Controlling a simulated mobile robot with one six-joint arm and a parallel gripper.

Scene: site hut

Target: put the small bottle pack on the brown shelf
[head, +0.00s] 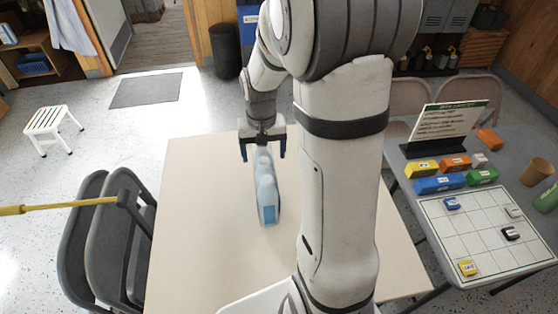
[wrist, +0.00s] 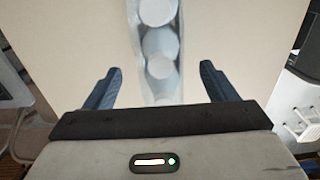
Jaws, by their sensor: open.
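The small bottle pack (head: 267,195) is a narrow row of pale blue-white bottles with a blue label on its near end. It lies on the cream table, its length running toward me. My gripper (head: 263,154) is open at the pack's far end, pointing down. In the wrist view the pack (wrist: 160,45) lies between the two spread blue fingers (wrist: 160,72), with a gap on each side. How far the fingertips are above the table is hard to tell. A brown wooden shelf unit (head: 68,66) stands at the far left, cut by the picture edge, with blue items in it.
The cream table (head: 200,240) is otherwise bare. Folded grey chairs (head: 90,235) and a yellow-handled tool (head: 60,206) are at its left. A white stool (head: 50,122) and a dark mat (head: 147,90) are on the floor. A grey table with coloured blocks (head: 440,184) stands right.

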